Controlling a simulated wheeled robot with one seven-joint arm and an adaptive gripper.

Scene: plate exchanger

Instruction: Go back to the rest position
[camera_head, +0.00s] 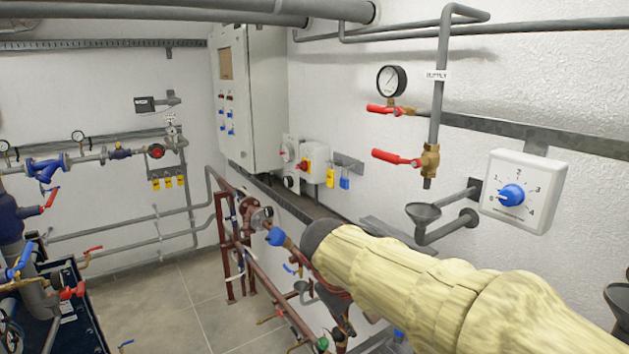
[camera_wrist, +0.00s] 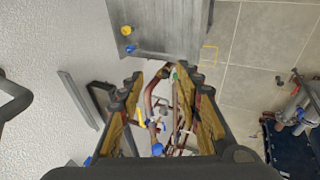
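In the wrist view my gripper (camera_wrist: 160,77) is open. Its two dark fingers with yellow-brown pads stand apart, and no held object shows between them. Red-brown pipes (camera_wrist: 155,95) and small blue and white fittings show beyond the gap; I cannot tell how far off they are. In the head view my arm, in a pale yellow sleeve, reaches from the lower right corner towards the middle. Its dark end is bent downward near the pipe frame, and the fingertips cannot be made out clearly there.
A white dial box (camera_head: 519,192) with a blue knob and a funnel pipe (camera_head: 424,213) are on the right wall, close above my arm. Red-handled valves (camera_head: 397,157) hang higher. The red-brown pipe frame (camera_head: 230,245) stands left of my arm. Tiled floor (camera_head: 165,300) is open at left.

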